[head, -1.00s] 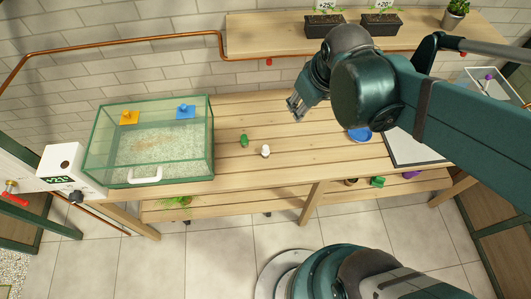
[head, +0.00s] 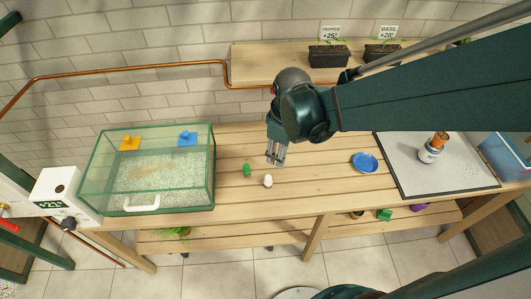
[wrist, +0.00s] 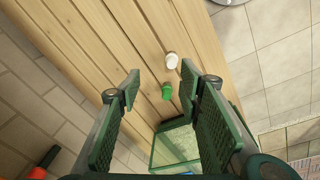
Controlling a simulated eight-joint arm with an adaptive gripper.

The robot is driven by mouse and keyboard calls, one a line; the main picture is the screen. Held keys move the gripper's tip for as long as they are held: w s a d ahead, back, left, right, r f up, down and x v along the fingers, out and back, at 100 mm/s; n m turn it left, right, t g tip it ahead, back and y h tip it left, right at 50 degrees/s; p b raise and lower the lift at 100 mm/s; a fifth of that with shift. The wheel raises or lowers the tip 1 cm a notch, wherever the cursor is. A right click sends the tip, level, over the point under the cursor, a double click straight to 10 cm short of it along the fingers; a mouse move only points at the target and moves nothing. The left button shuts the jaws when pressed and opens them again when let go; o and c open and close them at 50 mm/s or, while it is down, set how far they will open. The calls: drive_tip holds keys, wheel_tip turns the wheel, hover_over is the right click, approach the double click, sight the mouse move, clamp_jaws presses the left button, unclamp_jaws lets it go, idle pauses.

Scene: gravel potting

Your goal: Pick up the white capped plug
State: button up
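The white capped plug (head: 268,181) stands on the wooden bench, right of the glass box; it also shows in the wrist view (wrist: 172,60). A green plug (head: 247,170) stands close to its left, and in the wrist view it (wrist: 166,92) lies between the white plug and the glass box. My gripper (head: 276,160) points down above the bench, just behind and slightly right of the white plug in the head view. In the wrist view my gripper (wrist: 160,85) has its fingers spread wide with nothing between them. The fingers appear apart from both plugs.
A glass box (head: 165,206) with gravel holds yellow (head: 130,143) and blue (head: 187,138) pieces. A blue saucer (head: 366,162) and a grey tray (head: 465,178) with a jar (head: 430,153) are to the right. A shelf (head: 280,73) with planters is behind. Bench between plugs and saucer is clear.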

sight(269, 177)
drive_tip(key=a+f+n, duration=0.1)
drive_tip(key=f, duration=0.1)
drive_tip(key=a+f+n+g+b, duration=0.1)
drive_tip(key=f, duration=0.2)
drive_tip(key=w+a+f+n, duration=0.1)
drive_tip(key=f, duration=0.2)
drive_tip(key=shift+a+f+b, duration=0.25)
drive_tip(key=shift+a+b, duration=0.05)
drive_tip(key=shift+f, duration=1.25)
drive_tip(key=shift+s+f+b, duration=0.1)
drive_tip(key=shift+f+b, duration=0.6)
drive_tip(key=shift+f, duration=1.9)
drive_tip(key=c, duration=1)
